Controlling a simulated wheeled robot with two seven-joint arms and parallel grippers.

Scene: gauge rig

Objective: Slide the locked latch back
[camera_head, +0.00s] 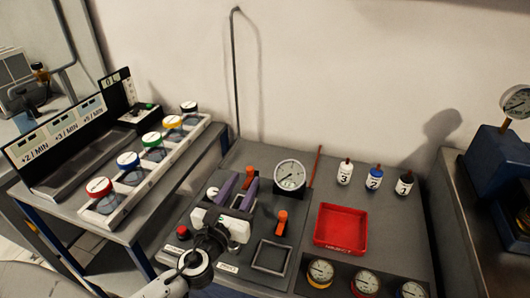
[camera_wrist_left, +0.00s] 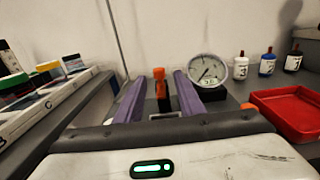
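The gauge rig panel (camera_head: 208,248) lies on the table in the middle of the head view. An orange-topped upright piece (camera_head: 250,172), which may be the latch, stands at its back, left of the dial gauge (camera_head: 289,175). A second orange handle (camera_head: 282,218) stands nearer, to the right of my gripper. My left gripper (camera_head: 241,192) is over the panel with its two purple fingers apart and nothing between them touching. In the left wrist view the orange-topped piece (camera_wrist_left: 159,76) shows beyond and between the fingers. The latch's lock is not clear. My right gripper is not in view.
A red tray (camera_head: 341,247) lies right of the panel, with several numbered bottles (camera_head: 374,178) behind it. Several gauges (camera_head: 366,283) sit at the front. A red button (camera_head: 183,232) is left of my gripper. A rack of coloured jars (camera_head: 154,146) stands left. A thin pole (camera_head: 235,70) rises behind.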

